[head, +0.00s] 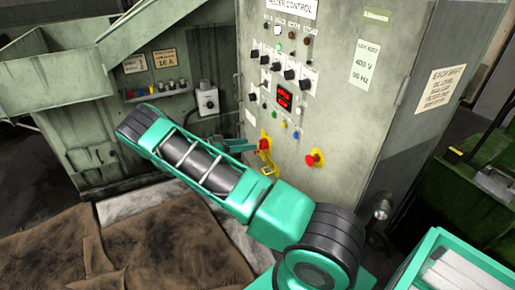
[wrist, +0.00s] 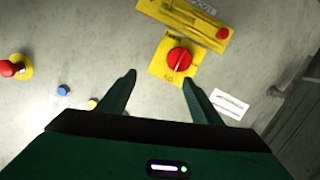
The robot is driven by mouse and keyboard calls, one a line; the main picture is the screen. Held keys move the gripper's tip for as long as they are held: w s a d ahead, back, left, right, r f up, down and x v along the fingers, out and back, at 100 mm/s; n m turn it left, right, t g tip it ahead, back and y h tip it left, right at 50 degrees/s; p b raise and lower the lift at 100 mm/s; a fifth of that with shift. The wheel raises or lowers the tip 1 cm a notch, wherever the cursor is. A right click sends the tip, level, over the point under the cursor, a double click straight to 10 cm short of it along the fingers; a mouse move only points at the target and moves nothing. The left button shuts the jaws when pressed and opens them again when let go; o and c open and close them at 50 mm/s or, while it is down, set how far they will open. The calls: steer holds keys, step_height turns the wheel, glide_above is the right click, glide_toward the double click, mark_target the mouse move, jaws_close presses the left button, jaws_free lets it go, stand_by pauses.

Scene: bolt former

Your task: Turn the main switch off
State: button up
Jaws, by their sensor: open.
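The main switch is a red rotary knob (wrist: 180,61) on a square yellow plate (wrist: 160,68). In the head view the red knob (head: 264,144) is on the left side of the grey cabinet front, partly hidden by my gripper. My gripper (wrist: 159,77) is open and empty in the wrist view. Its two dark green fingers point toward the panel on either side of the plate's lower part, with the knob slightly above and right of the gap's middle. In the head view my gripper (head: 248,145) is close to the knob; contact cannot be told.
A red mushroom button (head: 315,158) sits right of the switch; the wrist view shows it at left (wrist: 12,68). A yellow strip (wrist: 190,22) with a red spot is beside the switch plate. Small buttons (wrist: 63,90) and a white label (wrist: 229,103) are nearby. Several black knobs (head: 289,74) are above.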

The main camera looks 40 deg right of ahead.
mark_target(263, 144)
step_height(263, 144, down, 5)
steer(key=w+a+t+h, duration=0.2)
steer(key=a+h, duration=0.1)
steer(key=s+d, duration=0.1)
steer(key=d, duration=0.9)
steer(key=shift+s+d+f, duration=0.15)
steer(key=shift+s+d, duration=0.25)
